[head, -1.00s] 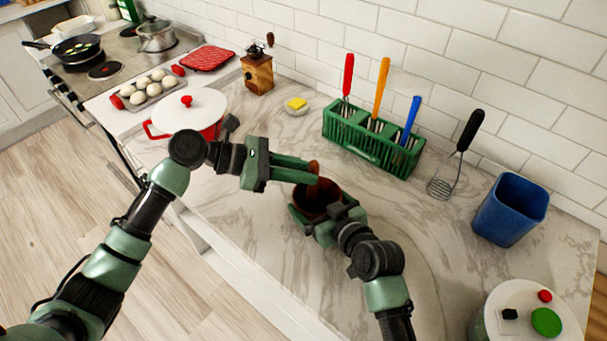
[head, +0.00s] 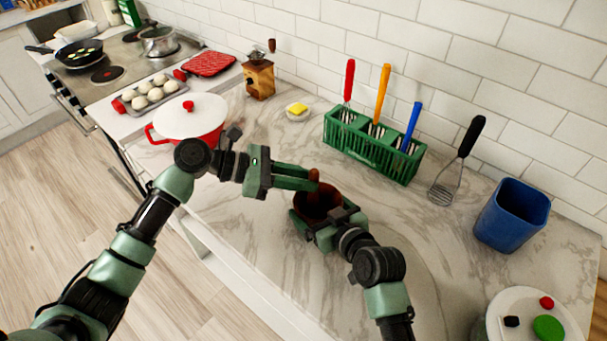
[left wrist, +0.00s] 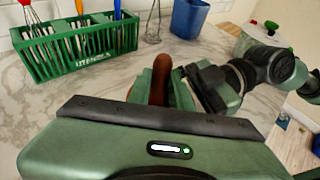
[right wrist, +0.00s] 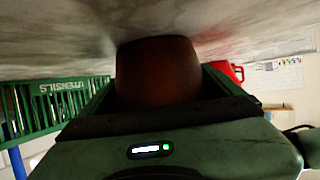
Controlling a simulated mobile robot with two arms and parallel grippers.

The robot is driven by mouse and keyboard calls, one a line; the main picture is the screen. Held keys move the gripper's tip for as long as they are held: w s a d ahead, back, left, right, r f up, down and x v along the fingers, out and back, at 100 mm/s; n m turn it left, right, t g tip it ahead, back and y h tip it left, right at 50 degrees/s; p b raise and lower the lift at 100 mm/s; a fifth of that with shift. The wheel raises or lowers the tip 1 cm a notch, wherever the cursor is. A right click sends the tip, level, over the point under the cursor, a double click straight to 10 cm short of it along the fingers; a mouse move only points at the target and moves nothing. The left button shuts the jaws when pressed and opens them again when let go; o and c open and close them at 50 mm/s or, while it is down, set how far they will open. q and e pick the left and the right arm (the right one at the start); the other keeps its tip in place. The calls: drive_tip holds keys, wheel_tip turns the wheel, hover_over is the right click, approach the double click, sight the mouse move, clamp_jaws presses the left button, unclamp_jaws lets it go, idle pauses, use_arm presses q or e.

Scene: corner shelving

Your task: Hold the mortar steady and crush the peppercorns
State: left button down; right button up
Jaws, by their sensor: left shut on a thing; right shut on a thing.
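A dark brown mortar (head: 316,205) stands on the marble counter. My right gripper (head: 318,216) is shut around its sides, and the mortar also shows between those fingers in the right wrist view (right wrist: 158,72). A reddish-brown pestle (head: 314,180) stands about upright with its lower end inside the mortar. My left gripper (head: 308,180) is shut on the pestle's upper part, above the rim. The pestle shows in the left wrist view (left wrist: 160,82) too. The peppercorns and the pestle's tip are hidden inside the mortar.
A green utensil crate (head: 370,150) with several utensils stands behind. A white-lidded red pot (head: 188,118), a wooden grinder (head: 258,78) and a butter dish (head: 298,112) are to the left.

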use_arm(q)
drive_tip(key=shift+f, duration=0.3)
use_arm(e)
drive_tip(key=shift+r, duration=0.1)
use_arm(q)
drive_tip(key=shift+r, duration=1.1)
drive_tip(key=shift+w+d+r, duration=0.1)
drive_tip(key=shift+w+d, duration=0.1)
drive_tip(key=shift+d, duration=0.9)
